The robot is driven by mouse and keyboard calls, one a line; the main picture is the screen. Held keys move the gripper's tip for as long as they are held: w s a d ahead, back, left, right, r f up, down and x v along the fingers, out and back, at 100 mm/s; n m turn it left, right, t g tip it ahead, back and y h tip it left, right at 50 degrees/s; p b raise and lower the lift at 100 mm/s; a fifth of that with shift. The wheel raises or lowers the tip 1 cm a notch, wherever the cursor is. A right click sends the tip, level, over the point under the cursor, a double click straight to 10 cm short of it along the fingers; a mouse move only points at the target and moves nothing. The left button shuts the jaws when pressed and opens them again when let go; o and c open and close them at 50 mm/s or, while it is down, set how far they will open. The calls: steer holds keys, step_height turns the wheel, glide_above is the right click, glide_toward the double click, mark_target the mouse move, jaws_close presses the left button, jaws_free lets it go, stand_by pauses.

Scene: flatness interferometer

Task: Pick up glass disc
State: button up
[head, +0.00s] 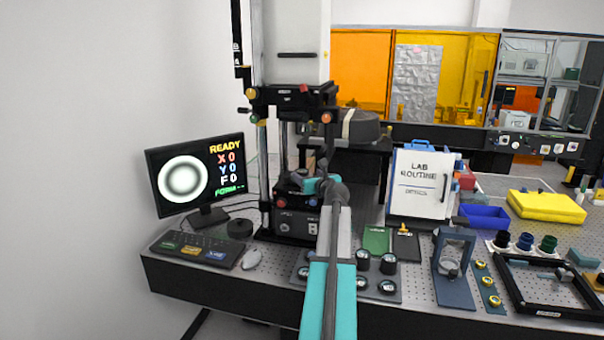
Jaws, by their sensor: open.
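My gripper (316,184) is at the end of my raised arm, in front of the lower stage of the black and white interferometer (290,95). It is small in the head view and its fingers are partly hidden by my wrist. I see nothing held in it. No glass disc can be made out for certain. Several round pieces with dark rims sit in a grey tray (380,297) on both sides of my forearm. A pale round piece (451,268) shows in a blue stand (455,294) to the right. I cannot tell whether any of these is the disc.
A lab routine board (421,185) stands behind the tray. A black frame (548,311), a blue bin (484,217) and a yellow case (546,206) crowd the right.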

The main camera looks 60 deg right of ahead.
mark_target(303, 172)
steer(key=shift+w, duration=0.1)
steer(key=shift+p+x, duration=1)
steer(key=shift+x, duration=0.85)
steer(key=shift+w+d, duration=0.3)
steer(key=shift+w, duration=0.35)
steer(key=c, duration=1.2)
steer(key=shift+r, duration=0.15)
